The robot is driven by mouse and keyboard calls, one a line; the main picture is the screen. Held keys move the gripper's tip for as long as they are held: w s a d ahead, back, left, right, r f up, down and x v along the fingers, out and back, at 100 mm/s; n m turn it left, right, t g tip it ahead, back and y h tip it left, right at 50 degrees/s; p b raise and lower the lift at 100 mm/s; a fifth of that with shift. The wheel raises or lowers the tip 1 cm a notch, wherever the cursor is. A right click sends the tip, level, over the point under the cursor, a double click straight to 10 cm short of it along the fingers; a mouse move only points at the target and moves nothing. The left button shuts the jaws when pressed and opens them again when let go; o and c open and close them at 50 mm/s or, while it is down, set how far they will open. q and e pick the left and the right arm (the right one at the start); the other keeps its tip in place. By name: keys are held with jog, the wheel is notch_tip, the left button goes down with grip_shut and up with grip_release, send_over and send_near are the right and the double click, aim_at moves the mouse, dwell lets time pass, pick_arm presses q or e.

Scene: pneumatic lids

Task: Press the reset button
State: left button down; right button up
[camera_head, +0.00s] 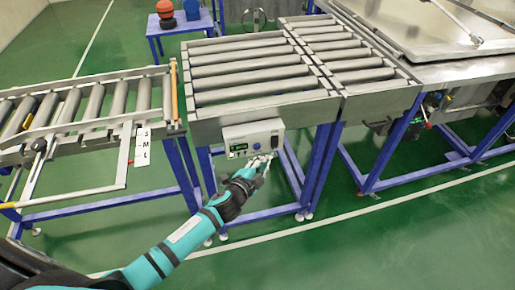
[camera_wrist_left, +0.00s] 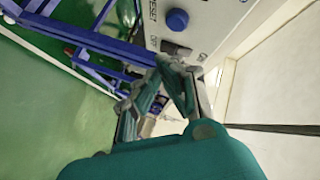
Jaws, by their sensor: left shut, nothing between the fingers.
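The reset button is a round blue button (camera_wrist_left: 177,19) beside the printed word RESET in the left wrist view. It sits on the front of a white control box (camera_head: 232,133), and shows small and blue in the head view (camera_head: 256,146). My left gripper (camera_head: 264,160) is just below the box's front, its fingers shut and empty. In the left wrist view, the fingertips (camera_wrist_left: 172,66) are close to a black switch (camera_wrist_left: 175,48), with the blue button farther up and apart from them. Whether the fingertips touch the panel is unclear. My right gripper is not in view.
The box hangs under a roller conveyor (camera_head: 250,75) on blue legs. Another roller conveyor (camera_head: 75,108) is at the left, and a metal table (camera_head: 440,72) is at the right. Open green floor (camera_head: 400,235) lies in front.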

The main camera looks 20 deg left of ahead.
pick_arm(q)
jog(key=shift+w+a, duration=0.35)
jog(key=shift+w, duration=0.2)
jog(key=shift+w+a, duration=0.3)
jog(key=shift+w, duration=0.2)
jog(key=shift+w+a, duration=0.1)
dwell(0.7)
jog(key=shift+w+a, duration=0.15)
jog(key=shift+w, duration=0.1)
jog(key=shift+w+a, duration=0.35)
jog(key=shift+w, duration=0.05)
dwell(0.8)
jog(key=shift+d, duration=0.1)
jog(key=shift+s+d, duration=0.45)
jog(key=shift+s, duration=0.35)
jog(key=s+d, duration=0.1)
jog(key=s, duration=0.1)
jog(key=s+d, duration=0.1)
jog(key=s, duration=0.1)
jog(key=shift+d+p, duration=0.35)
jog(key=shift+d, duration=0.05)
